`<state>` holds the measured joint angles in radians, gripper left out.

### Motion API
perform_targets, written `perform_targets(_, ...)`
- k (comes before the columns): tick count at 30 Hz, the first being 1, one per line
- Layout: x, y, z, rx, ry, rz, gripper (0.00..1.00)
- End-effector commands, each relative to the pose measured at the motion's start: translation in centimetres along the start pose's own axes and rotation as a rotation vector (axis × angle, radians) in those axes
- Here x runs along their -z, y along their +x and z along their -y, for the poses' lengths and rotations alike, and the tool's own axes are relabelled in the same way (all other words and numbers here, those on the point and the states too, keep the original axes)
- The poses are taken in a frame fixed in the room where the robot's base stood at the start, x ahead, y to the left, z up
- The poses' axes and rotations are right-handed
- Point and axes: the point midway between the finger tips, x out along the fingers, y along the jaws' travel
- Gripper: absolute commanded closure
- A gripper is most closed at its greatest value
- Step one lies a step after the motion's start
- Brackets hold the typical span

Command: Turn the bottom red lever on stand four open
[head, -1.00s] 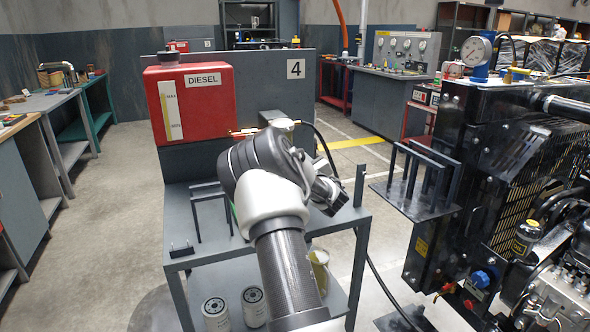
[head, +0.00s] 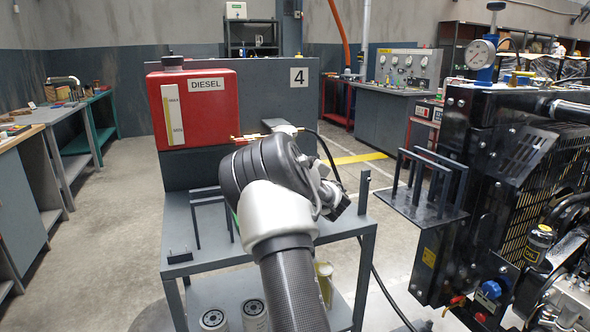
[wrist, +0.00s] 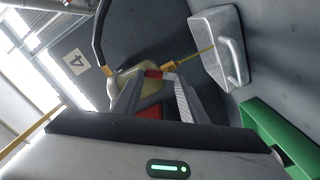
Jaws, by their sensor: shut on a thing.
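Stand four carries a panel with a number 4 sign (head: 299,77) and a red diesel tank (head: 194,105). In the wrist view the two fingers of my gripper (wrist: 158,97) are close together, with red showing between them. This red piece, which looks like the red lever (wrist: 150,111), is mostly covered by the fingers. A little more red shows just beyond the fingertips, beside a pale cup-like part. In the head view my arm hides the gripper's fingertips and the lever, so the lever's angle cannot be told.
A brass fitting line (head: 262,138) and a black hose run beside my arm. Filters (head: 254,314) stand on the lower shelf. The engine with its black radiator (head: 455,160) is close on the right. Open floor lies at left. A green part (wrist: 275,135) is near my gripper.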

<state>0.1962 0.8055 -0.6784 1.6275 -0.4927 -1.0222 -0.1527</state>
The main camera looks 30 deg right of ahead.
Motion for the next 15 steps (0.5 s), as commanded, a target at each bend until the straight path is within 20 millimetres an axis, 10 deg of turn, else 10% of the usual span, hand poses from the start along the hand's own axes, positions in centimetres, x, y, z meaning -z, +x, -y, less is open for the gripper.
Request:
perform_targets(8,-0.09,-0.03,0.02,0.001,0.000,0.002,0.83)
perform_targets(9,-0.09,-0.03,0.02,0.001,0.000,0.002,0.54)
perform_targets(15,-0.06,-0.02,0.01,0.001,0.000,0.001,0.42)
